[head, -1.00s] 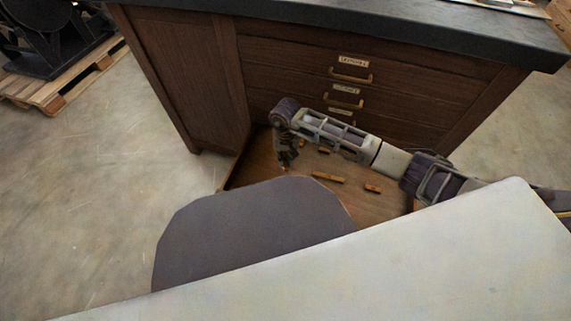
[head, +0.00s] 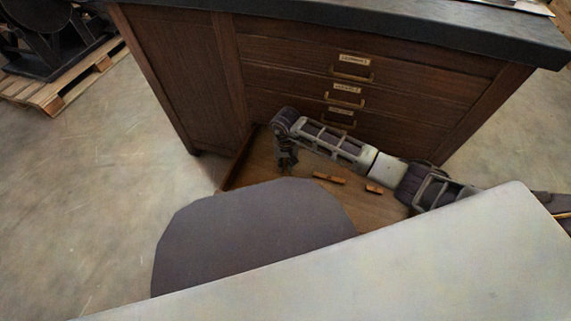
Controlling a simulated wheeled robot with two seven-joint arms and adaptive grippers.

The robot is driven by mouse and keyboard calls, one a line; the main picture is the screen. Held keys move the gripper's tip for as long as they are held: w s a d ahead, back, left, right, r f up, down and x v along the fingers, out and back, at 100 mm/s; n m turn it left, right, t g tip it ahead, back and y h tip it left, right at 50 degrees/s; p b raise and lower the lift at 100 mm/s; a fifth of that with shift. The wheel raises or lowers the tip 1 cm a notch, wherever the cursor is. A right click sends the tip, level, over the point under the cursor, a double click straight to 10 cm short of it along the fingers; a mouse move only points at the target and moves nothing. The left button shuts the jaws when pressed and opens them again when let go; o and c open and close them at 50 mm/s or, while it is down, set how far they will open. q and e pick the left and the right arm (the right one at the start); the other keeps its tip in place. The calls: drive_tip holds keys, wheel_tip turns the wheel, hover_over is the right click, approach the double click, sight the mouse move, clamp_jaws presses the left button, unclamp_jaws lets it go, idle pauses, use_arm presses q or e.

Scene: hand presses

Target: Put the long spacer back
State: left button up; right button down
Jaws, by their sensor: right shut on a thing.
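My right gripper (head: 286,167) points down into the left part of the open bottom drawer (head: 237,168). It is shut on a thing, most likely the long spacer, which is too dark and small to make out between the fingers. One orange-brown wooden piece (head: 329,177) lies on the drawer floor to the right of the gripper. A shorter one (head: 374,189) lies further right. My right forearm covers part of the drawer behind them. My left gripper is not in view.
The dark wooden cabinet (head: 180,75) has several labelled drawers with brass handles, shut above the open one, under a dark worktop (head: 400,28). A press on a pallet (head: 60,92) stands at the far left. Floor to the left is clear.

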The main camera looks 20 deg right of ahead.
sight(285, 165)
drive_tip(key=shift+f, duration=0.15)
drive_tip(key=c, duration=1.4)
unclamp_jaws()
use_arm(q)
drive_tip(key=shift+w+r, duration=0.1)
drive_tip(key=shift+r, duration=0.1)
use_arm(e)
drive_tip(key=shift+r, duration=0.2)
drive_tip(key=shift+r+p, duration=0.35)
drive_tip(key=shift+r, duration=0.4)
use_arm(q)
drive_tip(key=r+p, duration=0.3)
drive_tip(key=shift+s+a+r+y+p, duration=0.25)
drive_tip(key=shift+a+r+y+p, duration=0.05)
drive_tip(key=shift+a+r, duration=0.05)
use_arm(e)
wheel_tip(285, 165, up, 10)
drive_tip(key=shift+r, duration=0.25)
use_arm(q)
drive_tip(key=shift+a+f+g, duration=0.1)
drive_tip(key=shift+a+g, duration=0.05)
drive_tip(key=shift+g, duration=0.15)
